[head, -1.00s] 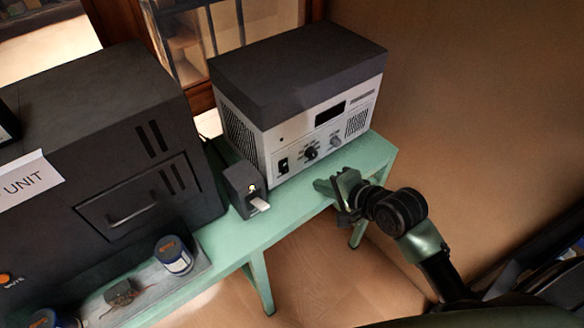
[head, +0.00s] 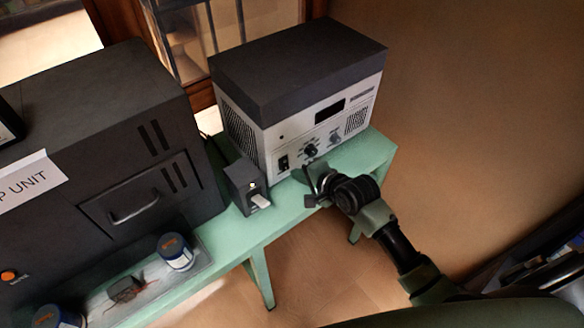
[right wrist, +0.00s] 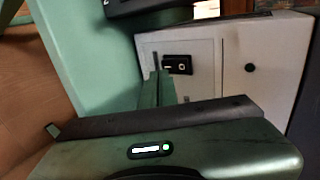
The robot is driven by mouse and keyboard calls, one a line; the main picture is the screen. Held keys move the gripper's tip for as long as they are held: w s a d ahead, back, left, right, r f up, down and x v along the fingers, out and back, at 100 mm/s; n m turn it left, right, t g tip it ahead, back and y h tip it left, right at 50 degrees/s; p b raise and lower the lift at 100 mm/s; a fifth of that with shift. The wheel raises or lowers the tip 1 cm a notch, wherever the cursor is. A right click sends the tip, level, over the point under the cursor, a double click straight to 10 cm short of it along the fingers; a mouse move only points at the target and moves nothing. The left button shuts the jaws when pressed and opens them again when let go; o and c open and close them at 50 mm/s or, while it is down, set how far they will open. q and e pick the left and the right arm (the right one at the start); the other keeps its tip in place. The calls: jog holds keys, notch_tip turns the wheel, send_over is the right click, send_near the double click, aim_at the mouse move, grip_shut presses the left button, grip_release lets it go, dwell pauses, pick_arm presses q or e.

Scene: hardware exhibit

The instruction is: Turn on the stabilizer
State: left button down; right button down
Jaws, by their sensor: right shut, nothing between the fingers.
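The stabilizer, a white-fronted box with a dark top (head: 300,60), stands on the green bench. Its front panel (right wrist: 225,75) fills much of the right wrist view. A black rocker switch (head: 283,162) sits low on the left of the panel and also shows in the right wrist view (right wrist: 178,64). A black knob (head: 310,150) is to the right of it. My right gripper (head: 308,177) is shut and empty, in front of the panel's lower part. In the right wrist view its fingertips (right wrist: 158,82) appear close to the switch; contact cannot be told. My left gripper is out of view.
A small black device (head: 246,186) with a pale tab stands left of the stabilizer. A large dark cabinet (head: 90,120) is further left, with a jar (head: 175,250) in front. The green bench (head: 365,155) is clear at its right end.

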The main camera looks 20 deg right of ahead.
aim_at(286, 167)
jog(key=shift+w+a+f, duration=0.2)
jog(key=shift+w, duration=0.3)
jog(key=shift+w+a+f, duration=0.15)
jog(key=shift+w, duration=0.4)
jog(key=shift+w+a+f, duration=0.2)
jog(key=shift+w, duration=0.3)
jog(key=shift+f, duration=0.15)
jog(key=shift+a+f+t+b, duration=0.1)
jog(key=shift+f+t+b, duration=0.2)
jog(key=shift+b, duration=0.25)
jog(key=shift+r+p, duration=0.35)
jog(key=shift+r, duration=0.2)
